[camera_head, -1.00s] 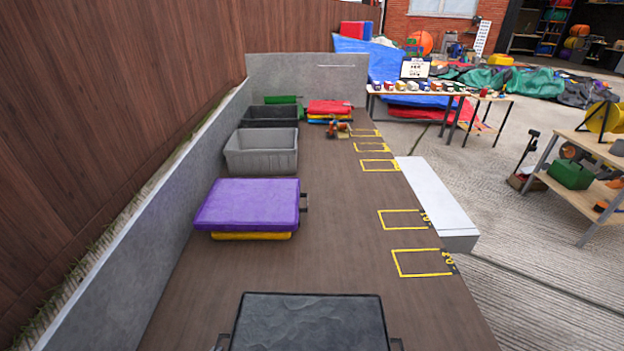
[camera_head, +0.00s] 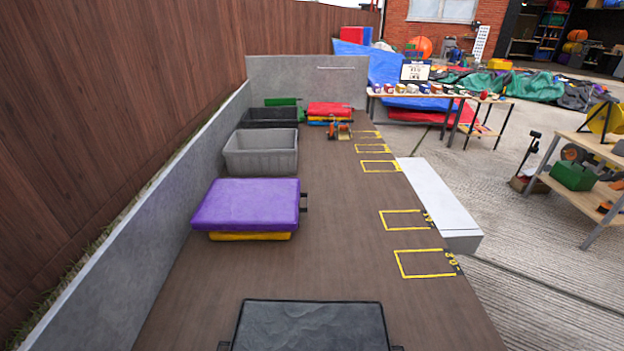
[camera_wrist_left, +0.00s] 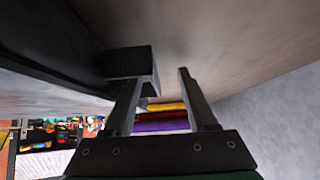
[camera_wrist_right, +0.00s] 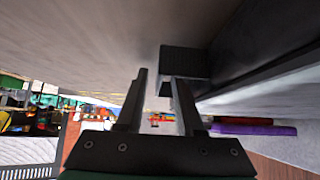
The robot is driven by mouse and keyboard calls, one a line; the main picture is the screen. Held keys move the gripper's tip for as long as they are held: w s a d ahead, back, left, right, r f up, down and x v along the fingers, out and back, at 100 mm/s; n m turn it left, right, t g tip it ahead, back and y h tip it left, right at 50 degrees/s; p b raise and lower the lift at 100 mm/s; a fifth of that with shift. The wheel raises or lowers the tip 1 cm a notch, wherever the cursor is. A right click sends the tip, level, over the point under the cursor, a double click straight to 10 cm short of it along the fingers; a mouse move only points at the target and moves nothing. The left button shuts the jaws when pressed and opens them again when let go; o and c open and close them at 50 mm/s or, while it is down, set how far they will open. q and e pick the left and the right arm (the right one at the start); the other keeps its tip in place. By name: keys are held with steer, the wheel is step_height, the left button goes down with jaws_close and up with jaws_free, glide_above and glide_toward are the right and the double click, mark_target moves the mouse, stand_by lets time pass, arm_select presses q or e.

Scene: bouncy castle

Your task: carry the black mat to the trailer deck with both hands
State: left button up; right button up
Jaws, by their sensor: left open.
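The black mat (camera_head: 312,326) lies flat at the near end of the brown deck (camera_head: 340,215), cut off by the bottom of the head view. Its dark side fills part of the left wrist view (camera_wrist_left: 50,45), with a block-like handle (camera_wrist_left: 130,62). My left gripper (camera_wrist_left: 160,80) is open at this handle, which overlaps one finger. My right gripper (camera_wrist_right: 158,78) has its fingers apart beside the other handle (camera_wrist_right: 185,62), which partly covers the space near one fingertip. Neither finger pair visibly clamps a handle. The grippers cannot be made out in the head view.
A purple mat (camera_head: 247,203) on a yellow mat (camera_head: 250,236) lies ahead on the left. Beyond are a grey bin (camera_head: 261,152), a black bin (camera_head: 270,117) and red mats (camera_head: 329,108). Grey walls edge the left and far end. The deck's middle is clear.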

arm_select(q)
steer(key=shift+o, duration=1.4)
steer(key=shift+d, duration=0.1)
steer(key=shift+s+r, duration=0.4)
steer(key=shift+v, duration=1.15)
steer(key=s, duration=1.1)
steer(key=shift+s+a+f, duration=0.15)
steer(key=shift+s+a, duration=0.2)
arm_select(e)
steer(key=shift+w, duration=0.1)
